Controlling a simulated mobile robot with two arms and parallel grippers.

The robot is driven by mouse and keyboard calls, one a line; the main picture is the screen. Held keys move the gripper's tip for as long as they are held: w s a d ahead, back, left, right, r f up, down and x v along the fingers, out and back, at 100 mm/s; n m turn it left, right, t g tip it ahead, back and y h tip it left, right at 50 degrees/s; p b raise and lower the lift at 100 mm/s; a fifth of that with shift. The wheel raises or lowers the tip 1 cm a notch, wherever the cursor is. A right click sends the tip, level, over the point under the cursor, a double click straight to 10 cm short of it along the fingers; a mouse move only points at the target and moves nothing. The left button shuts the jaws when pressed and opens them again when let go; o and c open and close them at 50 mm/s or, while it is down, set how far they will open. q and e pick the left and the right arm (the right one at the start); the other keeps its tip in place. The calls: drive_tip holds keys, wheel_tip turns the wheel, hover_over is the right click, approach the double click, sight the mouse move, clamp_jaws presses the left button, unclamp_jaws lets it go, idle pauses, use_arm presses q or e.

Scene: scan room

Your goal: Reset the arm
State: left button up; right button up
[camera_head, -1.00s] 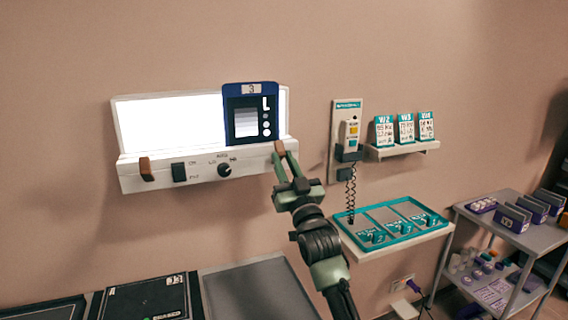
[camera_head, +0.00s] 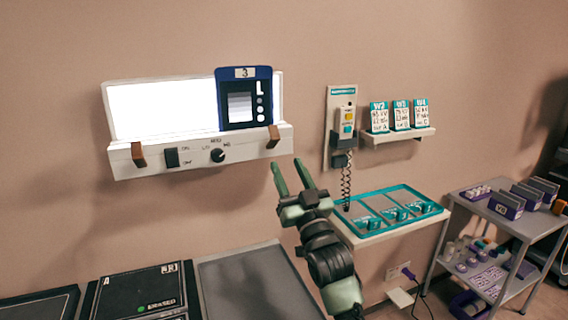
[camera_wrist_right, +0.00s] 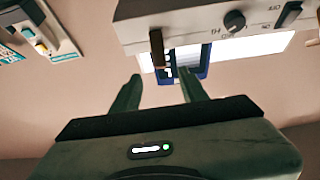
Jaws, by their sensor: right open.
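My right gripper (camera_head: 291,178) is in the head view, open and empty, in front of the wall below the right end of the lit viewer box (camera_head: 150,110). Its two green fingers stand apart with nothing between them; they also show in the right wrist view (camera_wrist_right: 158,92). A blue-framed film plate (camera_head: 243,97) marked 3 stands upright on the right part of the viewer. In the right wrist view the plate (camera_wrist_right: 186,62) shows partly behind the viewer's lower housing (camera_wrist_right: 205,22). My left gripper is in neither view.
A brown clip (camera_head: 273,137) sits at the right end of the viewer's ledge, close to my gripper. A corded handset (camera_head: 347,125) hangs on the wall, beside a shelf of cards (camera_head: 400,116). Below are a teal tray (camera_head: 390,212), dark cassettes (camera_head: 140,290) and a cart (camera_head: 505,215).

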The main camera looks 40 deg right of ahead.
drive_tip(key=shift+s+f, duration=0.1)
idle(0.5)
